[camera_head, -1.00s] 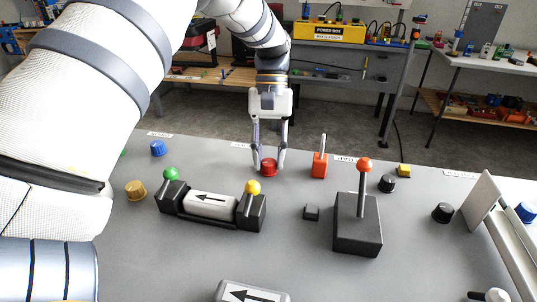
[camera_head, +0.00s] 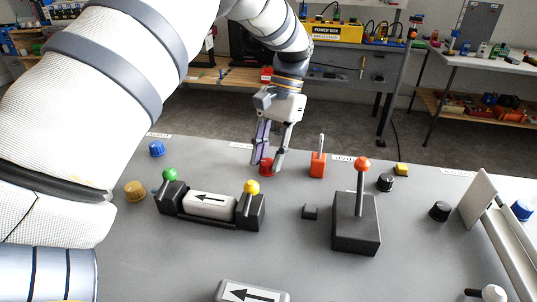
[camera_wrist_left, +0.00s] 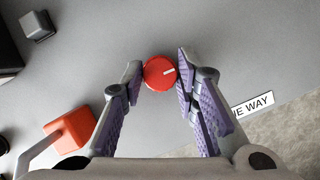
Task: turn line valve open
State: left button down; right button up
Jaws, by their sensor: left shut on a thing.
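A round red knob (camera_head: 266,165) with a white pointer mark stands near the far edge of the grey panel. In the left wrist view the red knob (camera_wrist_left: 158,74) sits between the fingertips, its white mark pointing right and slightly up. My left gripper (camera_head: 268,163) comes down on it from above and is shut on it, with a finger on each side. In the wrist view the left gripper (camera_wrist_left: 160,76) shows its purple-padded fingers at the knob's sides. My right gripper is not in view.
An orange block with a lever (camera_head: 318,164) stands just right of the knob. A red-ball lever on a dark box (camera_head: 357,236) and a black fixture with green and yellow balls (camera_head: 190,219) stand nearer. Black, blue and yellow knobs are spread around the grey panel (camera_head: 150,262).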

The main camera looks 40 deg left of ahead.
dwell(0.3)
pick_arm(q)
jog(key=c, duration=1.2)
grip_release()
jog(key=shift+c, duration=0.2)
jog(key=v, duration=1.2)
